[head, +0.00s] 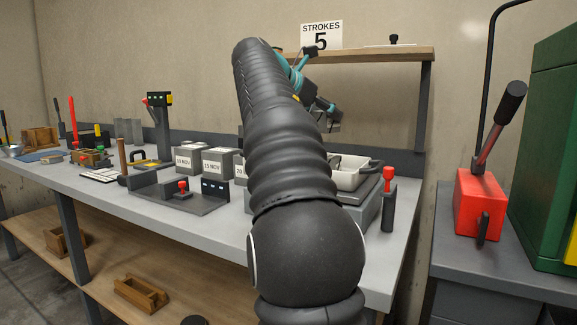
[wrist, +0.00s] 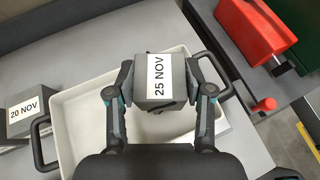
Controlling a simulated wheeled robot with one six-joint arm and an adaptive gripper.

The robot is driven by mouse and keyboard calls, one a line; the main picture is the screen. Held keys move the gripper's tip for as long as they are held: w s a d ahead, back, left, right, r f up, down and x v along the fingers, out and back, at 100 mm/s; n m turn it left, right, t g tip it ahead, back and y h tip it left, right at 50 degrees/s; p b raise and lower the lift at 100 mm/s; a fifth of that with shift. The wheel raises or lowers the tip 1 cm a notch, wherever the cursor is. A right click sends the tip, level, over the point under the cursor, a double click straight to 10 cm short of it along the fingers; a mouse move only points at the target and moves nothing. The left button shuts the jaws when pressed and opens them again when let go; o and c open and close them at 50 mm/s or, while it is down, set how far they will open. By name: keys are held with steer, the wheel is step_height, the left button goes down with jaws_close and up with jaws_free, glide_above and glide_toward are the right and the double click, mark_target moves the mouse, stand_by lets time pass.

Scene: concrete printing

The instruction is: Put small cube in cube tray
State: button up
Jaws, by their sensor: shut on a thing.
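In the wrist view my gripper (wrist: 161,84) is shut on a small grey cube (wrist: 178,68) with a white label reading 25 NOV. The cube is between the two fingers, over the right part of a white tray (wrist: 68,148) with dark handles. I cannot tell whether it touches the tray. In the head view the white tray (head: 346,180) sits at the right end of the bench, partly behind my arm. My arm hides the held cube there.
Grey cubes with date labels (head: 217,162) stand left of my arm; one labelled 20 NOV (wrist: 22,122) is left of the tray. A red-handled tool (head: 388,196) stands near the bench's right edge. A shelf (head: 380,54) is above. A red box (head: 478,203) stands further right.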

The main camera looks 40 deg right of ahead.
steer(key=w+f, duration=0.2)
steer(key=w, duration=0.1)
steer(key=w+a+f, duration=0.1)
steer(key=w+f, duration=0.1)
steer(key=w, duration=0.2)
steer(key=w+a+f, duration=0.1)
steer(key=w+f, duration=0.1)
steer(key=w, duration=0.2)
steer(key=shift+w+a+f, duration=0.1)
steer(key=shift+w+f, duration=0.05)
steer(key=shift+f, duration=0.25)
steer(key=shift+w+f, duration=0.1)
steer(key=shift+f, duration=1.95)
steer(key=shift+f, duration=0.15)
steer(key=o, duration=1.4)
